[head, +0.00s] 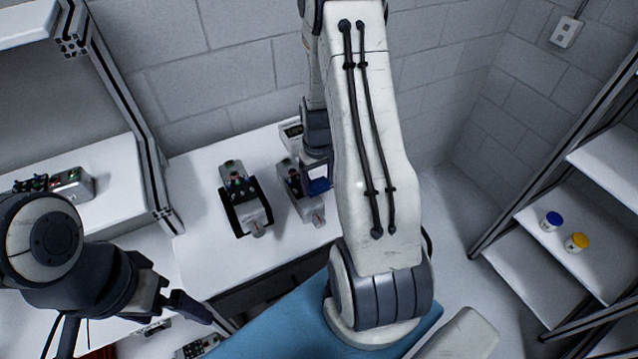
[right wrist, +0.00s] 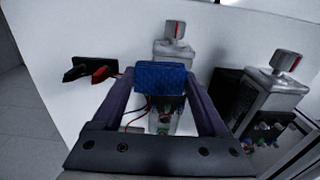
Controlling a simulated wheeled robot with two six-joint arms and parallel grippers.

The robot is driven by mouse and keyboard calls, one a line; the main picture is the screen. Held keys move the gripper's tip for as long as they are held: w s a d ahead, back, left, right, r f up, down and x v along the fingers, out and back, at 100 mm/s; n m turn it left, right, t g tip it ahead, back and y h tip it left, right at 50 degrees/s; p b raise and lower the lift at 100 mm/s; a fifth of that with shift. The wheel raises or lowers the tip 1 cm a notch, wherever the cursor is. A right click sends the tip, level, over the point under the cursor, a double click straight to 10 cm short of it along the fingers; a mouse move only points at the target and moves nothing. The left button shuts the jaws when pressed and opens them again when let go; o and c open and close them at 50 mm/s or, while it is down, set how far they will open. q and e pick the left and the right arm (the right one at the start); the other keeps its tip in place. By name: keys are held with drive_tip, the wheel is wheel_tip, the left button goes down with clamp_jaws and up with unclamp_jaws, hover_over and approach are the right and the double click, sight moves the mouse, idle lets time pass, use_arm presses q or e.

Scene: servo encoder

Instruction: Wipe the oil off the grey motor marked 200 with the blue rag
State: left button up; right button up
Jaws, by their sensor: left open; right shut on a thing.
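Two grey motors stand on the white table in the head view, one on the left (head: 254,221) with a black bracket and one on the right (head: 303,204). Both show in the right wrist view, one behind the rag (right wrist: 172,50) and one at the right (right wrist: 274,88). I cannot read a 200 on either, and no oil is clear. My right gripper (right wrist: 160,90) is shut on the folded blue rag (right wrist: 160,76), beside or over the right motor; I cannot tell whether they touch. The rag (head: 318,186) is partly behind my arm. My left gripper (head: 188,306) is open and empty, left of the table's front.
A small box with a display (head: 291,131) stands at the table's back. Red and black clips (right wrist: 90,71) lie beside the motor. A shelf at the right holds a blue-lidded jar (head: 551,221) and a yellow-lidded jar (head: 577,242). The table's left part is clear.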

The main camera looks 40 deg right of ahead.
drive_tip(key=shift+a+r+p, duration=0.1)
drive_tip(key=shift+r+p, duration=1.3)
drive_tip(key=shift+r, duration=0.65)
drive_tip(key=shift+f, duration=0.1)
